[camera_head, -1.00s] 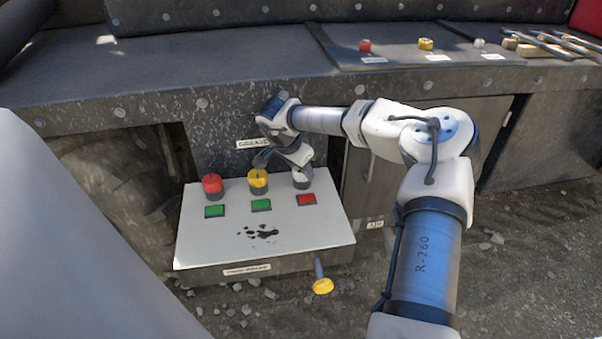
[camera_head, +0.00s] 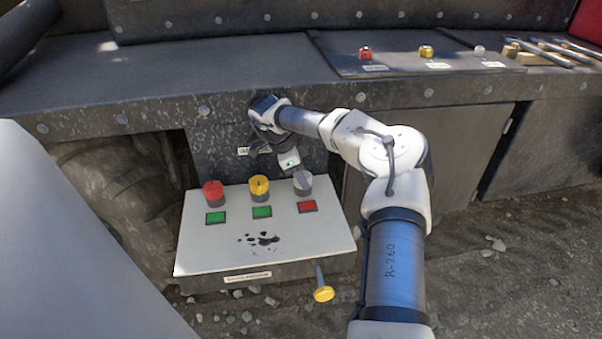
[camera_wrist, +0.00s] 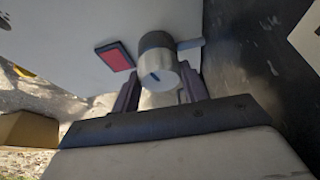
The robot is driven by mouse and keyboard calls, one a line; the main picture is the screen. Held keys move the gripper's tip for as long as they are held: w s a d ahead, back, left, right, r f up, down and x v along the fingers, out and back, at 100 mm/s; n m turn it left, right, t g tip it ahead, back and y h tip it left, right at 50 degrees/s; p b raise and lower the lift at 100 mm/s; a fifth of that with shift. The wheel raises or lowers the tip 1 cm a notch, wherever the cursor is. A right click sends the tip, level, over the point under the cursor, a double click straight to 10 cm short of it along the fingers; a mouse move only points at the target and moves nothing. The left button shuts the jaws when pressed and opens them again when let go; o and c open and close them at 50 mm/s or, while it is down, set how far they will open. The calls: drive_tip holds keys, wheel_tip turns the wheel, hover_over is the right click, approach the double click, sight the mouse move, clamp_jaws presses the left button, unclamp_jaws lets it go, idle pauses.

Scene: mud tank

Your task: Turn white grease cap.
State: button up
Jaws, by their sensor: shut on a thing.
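The white grease cap (camera_head: 302,181) is the rightmost of three caps on the pale panel (camera_head: 200,250), above a red square button (camera_head: 307,206). My gripper (camera_head: 291,161) is at the far side of this cap and partly hidden by my wrist in the head view. In the wrist view the cap (camera_wrist: 160,77) is a pale cylinder with a dark slot on its face and a dark collar. My gripper's dark fingers (camera_wrist: 160,92) stand on either side of it, shut on it. The exact contact is partly hidden.
A red cap (camera_head: 213,193) and a yellow cap (camera_head: 258,188) stand left on the panel, above green buttons. A yellow-ended rod (camera_head: 323,294) sticks out below. Small caps and tools lie on the shelf (camera_head: 200,75) above. A dark wall is close behind my gripper.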

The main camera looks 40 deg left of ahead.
drive_tip(key=shift+s, duration=0.1)
idle(0.3)
drive_tip(key=o, duration=1)
